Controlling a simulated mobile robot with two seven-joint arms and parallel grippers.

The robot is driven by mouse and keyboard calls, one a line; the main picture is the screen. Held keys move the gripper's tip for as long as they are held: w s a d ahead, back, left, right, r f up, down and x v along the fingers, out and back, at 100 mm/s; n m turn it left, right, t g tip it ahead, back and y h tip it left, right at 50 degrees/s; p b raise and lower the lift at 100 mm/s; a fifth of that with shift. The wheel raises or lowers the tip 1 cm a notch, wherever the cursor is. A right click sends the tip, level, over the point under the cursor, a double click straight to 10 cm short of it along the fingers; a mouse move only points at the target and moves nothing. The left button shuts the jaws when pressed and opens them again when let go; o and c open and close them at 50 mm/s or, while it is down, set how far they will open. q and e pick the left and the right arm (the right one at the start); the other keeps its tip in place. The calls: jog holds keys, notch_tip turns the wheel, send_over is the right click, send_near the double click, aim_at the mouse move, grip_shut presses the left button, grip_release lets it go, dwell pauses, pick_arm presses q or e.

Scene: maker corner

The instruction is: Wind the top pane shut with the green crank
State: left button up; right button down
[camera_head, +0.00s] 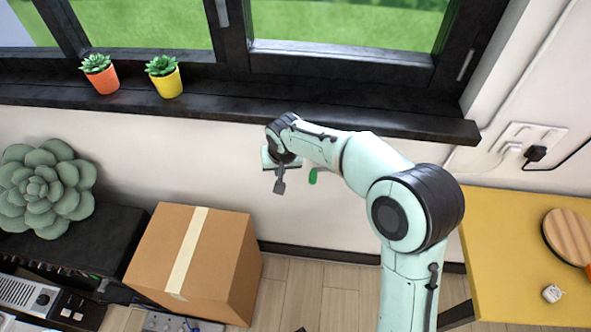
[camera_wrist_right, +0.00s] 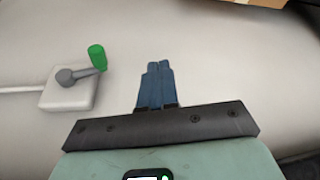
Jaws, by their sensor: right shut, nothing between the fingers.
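The crank's green handle (camera_head: 314,175) shows below the window sill, partly behind my right arm. In the right wrist view the green handle (camera_wrist_right: 97,57) is on a grey arm (camera_wrist_right: 75,75) on a pale square wall box (camera_wrist_right: 70,92). My right gripper (camera_head: 279,187) is at the wall below the sill, left of the handle in the head view. In the wrist view its fingers (camera_wrist_right: 160,66) are shut and empty, apart from the handle, which lies to their left. The dark-framed window (camera_head: 345,22) is cut off at the top; I cannot tell the top pane's state. My left gripper is out of view.
An orange pot (camera_head: 101,76) and a yellow pot (camera_head: 166,80) with succulents stand on the sill (camera_head: 220,105). A cardboard box (camera_head: 190,262) is on the floor below. A yellow table (camera_head: 500,240) is at the right. A wall socket (camera_head: 525,140) holds a black plug.

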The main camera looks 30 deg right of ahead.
aim_at(312, 176)
jog(key=s+d+r+m+g+h, duration=0.2)
jog(key=s+d+r+m, duration=0.15)
jog(key=d, duration=0.25)
jog(key=x, duration=0.9)
jog(key=shift+w+d+b, duration=0.2)
jog(key=shift+d+b, duration=0.1)
jog(key=shift+d, duration=0.05)
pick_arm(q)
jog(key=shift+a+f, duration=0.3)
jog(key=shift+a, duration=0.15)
